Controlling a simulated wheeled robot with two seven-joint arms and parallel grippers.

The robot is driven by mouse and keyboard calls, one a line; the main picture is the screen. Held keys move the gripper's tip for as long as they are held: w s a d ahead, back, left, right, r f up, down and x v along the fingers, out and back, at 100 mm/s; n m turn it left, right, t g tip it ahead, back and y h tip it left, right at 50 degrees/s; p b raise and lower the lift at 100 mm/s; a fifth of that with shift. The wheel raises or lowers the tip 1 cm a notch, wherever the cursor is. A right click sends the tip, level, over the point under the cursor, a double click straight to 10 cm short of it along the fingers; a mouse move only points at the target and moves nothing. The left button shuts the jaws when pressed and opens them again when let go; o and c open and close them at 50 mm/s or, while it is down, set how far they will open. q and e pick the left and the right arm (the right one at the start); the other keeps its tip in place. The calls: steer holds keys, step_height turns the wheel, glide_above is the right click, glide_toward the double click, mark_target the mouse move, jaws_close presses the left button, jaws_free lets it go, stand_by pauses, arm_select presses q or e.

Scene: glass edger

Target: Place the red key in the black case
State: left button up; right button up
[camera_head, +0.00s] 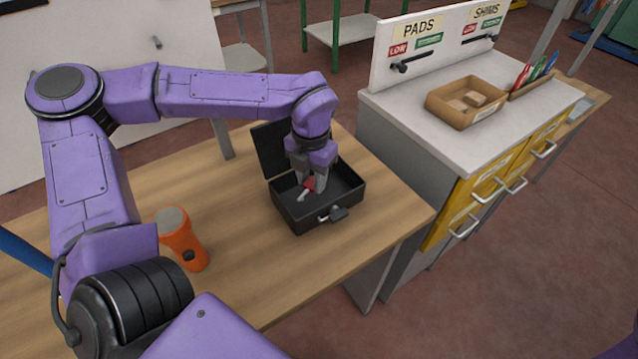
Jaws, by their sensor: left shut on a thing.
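The black case (326,224) stands on the wooden table with its lid (268,146) raised at the back left. My left gripper (309,185) reaches down from above into the open case. It is shut on the red key (309,184), whose red part shows between the fingers and whose pale end points down to the left. The key is within the case's walls; I cannot tell whether it touches the floor of the case. My right gripper is not in view.
A grey-topped cabinet (415,100) with yellow drawers and a cardboard tray (440,107) stands to the right. The table in front of the case is clear.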

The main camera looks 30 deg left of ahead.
mark_target(318, 197)
arm_select(q)
steer(key=f, duration=0.2)
steer(key=w+f, duration=0.1)
steer(key=f, duration=0.1)
steer(key=w+f, duration=0.1)
steer(key=shift+w+f+p, duration=0.2)
steer(key=shift+f+p, duration=0.15)
steer(key=shift+f, duration=0.35)
steer(key=o, duration=1)
steer(key=shift+r, duration=0.15)
step_height(318, 197, up, 12)
steer(key=b, duration=0.1)
steer(key=shift+r, duration=0.1)
